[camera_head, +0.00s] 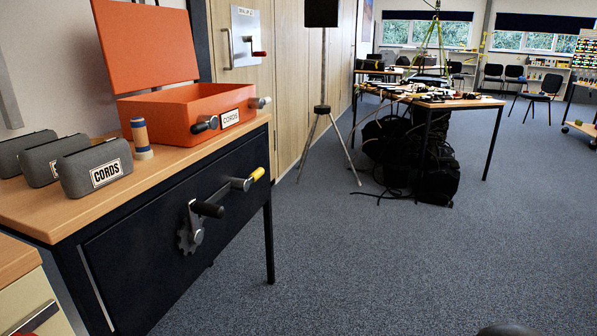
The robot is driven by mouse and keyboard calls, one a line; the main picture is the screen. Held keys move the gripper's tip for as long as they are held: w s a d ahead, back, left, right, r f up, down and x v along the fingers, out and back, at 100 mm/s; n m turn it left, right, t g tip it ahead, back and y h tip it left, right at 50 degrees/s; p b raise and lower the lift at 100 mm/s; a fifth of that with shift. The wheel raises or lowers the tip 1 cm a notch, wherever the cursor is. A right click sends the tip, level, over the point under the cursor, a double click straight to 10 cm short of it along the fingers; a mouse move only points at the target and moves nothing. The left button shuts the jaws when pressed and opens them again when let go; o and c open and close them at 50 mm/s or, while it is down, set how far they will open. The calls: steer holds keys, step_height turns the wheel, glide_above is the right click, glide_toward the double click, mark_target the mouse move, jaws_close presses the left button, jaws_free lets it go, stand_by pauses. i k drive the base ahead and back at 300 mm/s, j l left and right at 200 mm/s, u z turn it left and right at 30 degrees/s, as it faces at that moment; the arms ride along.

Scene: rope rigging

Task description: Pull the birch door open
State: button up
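Pale wood panels (288,85) line the wall at the upper left, behind the bench; I cannot tell which of them is the birch door. One panel carries a metal plate (246,22) with partly readable lettering, a grey lever (230,48) and a red-ended handle (258,54). The panels look shut. A low pale cabinet front (38,290) with a metal bar handle (36,317) is cut off at the lower left corner. My gripper is not in view. A dark rounded shape shows at the bottom edge; I cannot tell what it is.
A wood-topped bench (70,213) with a dark front, crank and yellow-ended handle (257,174) stands at left. It bears an open orange box (180,112) and grey cases. A tripod (322,110) stands before the panels. A cluttered table (450,103) is beyond. The central carpet is clear.

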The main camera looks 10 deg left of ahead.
mark_target(233, 21)
steer(key=i+z, duration=0.1)
steer(key=i, duration=0.6)
steer(key=i+z, duration=0.1)
steer(key=i, duration=0.65)
steer(key=i+j+z, duration=0.1)
steer(key=i, duration=0.6)
steer(key=i+u, duration=0.3)
steer(key=i, duration=0.2)
steer(key=i+u, duration=0.3)
steer(key=i, duration=0.25)
steer(key=i+l+u, duration=0.15)
steer(key=i+u, duration=0.15)
steer(key=i, duration=0.2)
